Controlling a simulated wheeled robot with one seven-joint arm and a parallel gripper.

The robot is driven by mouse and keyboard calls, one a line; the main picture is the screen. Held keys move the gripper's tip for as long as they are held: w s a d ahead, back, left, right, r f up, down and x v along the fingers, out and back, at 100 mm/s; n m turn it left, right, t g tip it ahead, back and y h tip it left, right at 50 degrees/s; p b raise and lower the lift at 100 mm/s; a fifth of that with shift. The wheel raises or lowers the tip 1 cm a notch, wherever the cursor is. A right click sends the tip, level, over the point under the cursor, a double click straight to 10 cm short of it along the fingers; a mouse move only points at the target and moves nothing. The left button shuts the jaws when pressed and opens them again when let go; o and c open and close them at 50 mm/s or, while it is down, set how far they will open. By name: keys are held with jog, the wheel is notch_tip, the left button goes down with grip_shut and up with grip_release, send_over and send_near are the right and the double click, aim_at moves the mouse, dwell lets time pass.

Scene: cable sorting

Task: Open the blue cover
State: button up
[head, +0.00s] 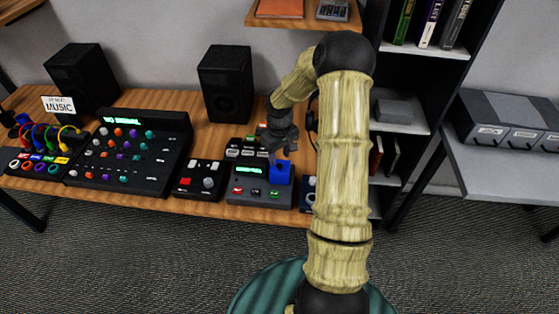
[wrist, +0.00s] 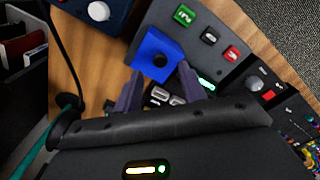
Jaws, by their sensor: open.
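The blue cover (head: 281,173) sits at the right side of a dark control box (head: 236,197) on the wooden desk. In the wrist view the blue cover (wrist: 150,45) has a round dark spot near its edge by my fingers. Whether anything lies under it is hidden. My gripper (head: 275,148) is just above and behind the cover in the head view. In the wrist view my gripper (wrist: 160,80) has its two purple-grey fingers apart, one on each side of the cover's near edge. Nothing is held between them. I cannot tell whether a finger touches the cover.
A small box with a red button (head: 198,181) and a large mixer (head: 130,155) stand to the left. Speakers (head: 225,83) are at the back. A dark blue device (head: 308,194) is close on the right, partly behind my arm. A shelf (head: 398,122) stands beyond.

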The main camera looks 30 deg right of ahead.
aim_at(280, 165)
jog(key=shift+f, duration=1.75)
jog(key=shift+c, duration=0.4)
grip_shut()
jog(key=shift+d+r+p, duration=0.1)
jog(key=shift+p, duration=0.2)
